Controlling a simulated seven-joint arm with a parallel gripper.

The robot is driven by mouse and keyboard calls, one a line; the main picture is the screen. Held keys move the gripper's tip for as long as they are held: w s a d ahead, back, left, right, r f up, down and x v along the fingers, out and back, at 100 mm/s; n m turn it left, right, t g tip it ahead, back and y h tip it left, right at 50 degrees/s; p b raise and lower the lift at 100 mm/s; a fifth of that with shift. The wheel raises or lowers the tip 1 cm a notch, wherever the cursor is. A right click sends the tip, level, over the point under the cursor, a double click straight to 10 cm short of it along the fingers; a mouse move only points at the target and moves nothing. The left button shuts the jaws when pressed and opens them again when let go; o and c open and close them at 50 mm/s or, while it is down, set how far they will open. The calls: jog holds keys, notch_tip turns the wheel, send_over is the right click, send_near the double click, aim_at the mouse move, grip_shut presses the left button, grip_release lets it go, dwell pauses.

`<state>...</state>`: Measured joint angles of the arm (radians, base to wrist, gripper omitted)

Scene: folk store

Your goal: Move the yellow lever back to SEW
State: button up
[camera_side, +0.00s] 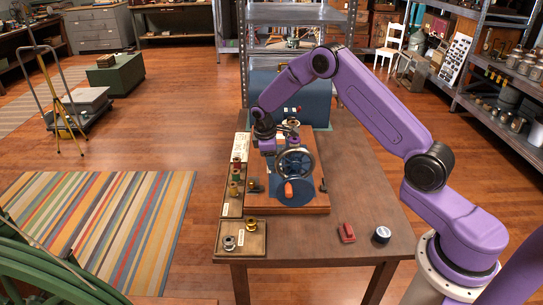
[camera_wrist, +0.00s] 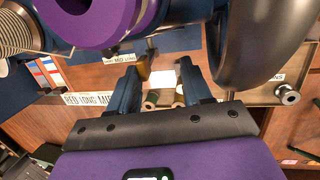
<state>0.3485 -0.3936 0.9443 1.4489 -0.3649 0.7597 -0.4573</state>
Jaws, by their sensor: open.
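My gripper (camera_wrist: 160,78) is open, its two dark blue fingers apart, with a white patch (camera_wrist: 163,78) in the gap beyond them. In the side view my gripper (camera_side: 268,147) is at the upper left of a machine with a spoked wheel (camera_side: 296,162), on a wooden board (camera_side: 310,204). A dull yellow-brown piece (camera_wrist: 143,68) shows close to the left fingertip in the wrist view; I cannot tell whether it is the yellow lever. No SEW mark is readable. The lever is not distinguishable in the side view, where the arm and wheel cover part of the machine.
An orange knob (camera_side: 288,188) sits below the wheel. Trays with several spools (camera_side: 242,251) line the table's left edge. A large blue case (camera_side: 262,88) is behind. The table's right side is clear.

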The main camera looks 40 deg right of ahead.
jog(key=shift+s+a+f, duration=0.2)
jog(key=shift+s, duration=0.15)
jog(key=shift+d, duration=0.7)
jog(key=shift+r, duration=0.1)
jog(key=v, duration=0.8)
jog(key=shift+w+a, duration=0.25)
jog(key=shift+a, duration=0.15)
